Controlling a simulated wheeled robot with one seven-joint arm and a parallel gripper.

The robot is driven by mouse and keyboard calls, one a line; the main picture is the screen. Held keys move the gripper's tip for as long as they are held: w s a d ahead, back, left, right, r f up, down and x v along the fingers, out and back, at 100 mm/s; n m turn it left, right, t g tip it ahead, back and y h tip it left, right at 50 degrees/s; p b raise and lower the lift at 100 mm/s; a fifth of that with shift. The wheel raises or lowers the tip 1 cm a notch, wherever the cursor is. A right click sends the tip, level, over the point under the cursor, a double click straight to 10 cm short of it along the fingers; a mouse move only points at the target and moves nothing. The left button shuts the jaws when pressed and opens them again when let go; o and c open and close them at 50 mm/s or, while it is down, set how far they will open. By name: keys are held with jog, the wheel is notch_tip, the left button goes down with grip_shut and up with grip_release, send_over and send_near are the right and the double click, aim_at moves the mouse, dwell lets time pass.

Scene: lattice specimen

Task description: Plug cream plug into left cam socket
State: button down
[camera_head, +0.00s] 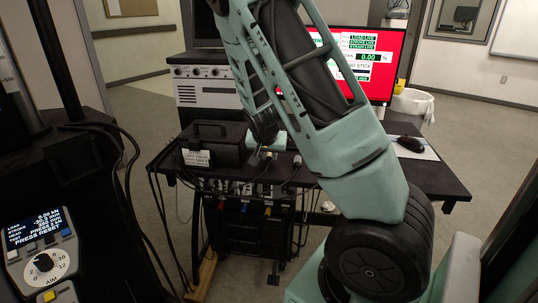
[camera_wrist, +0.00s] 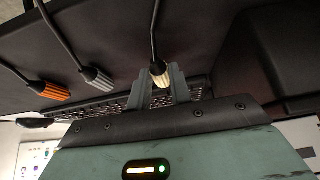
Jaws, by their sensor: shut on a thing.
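My gripper (camera_wrist: 161,88) is shut on the cream plug (camera_wrist: 161,76), whose dark cable leads away toward the top of the wrist view. In the head view my gripper (camera_head: 264,151) is small and partly hidden by my arm, above the dark table near the black case. A panel of connectors (camera_head: 245,190) shows below the table's edge, with several coloured plugs or sockets. I cannot tell which of them is the left cam socket. The cream plug is apart from the panel.
An orange plug (camera_wrist: 50,92) and a grey plug (camera_wrist: 97,77) lie on cables left of my gripper in the wrist view. A black case (camera_head: 214,143) stands on the table (camera_head: 440,178).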

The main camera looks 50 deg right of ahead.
jog(key=shift+r+p, duration=1.6)
jog(key=shift+r, duration=0.4)
jog(key=shift+a, duration=0.1)
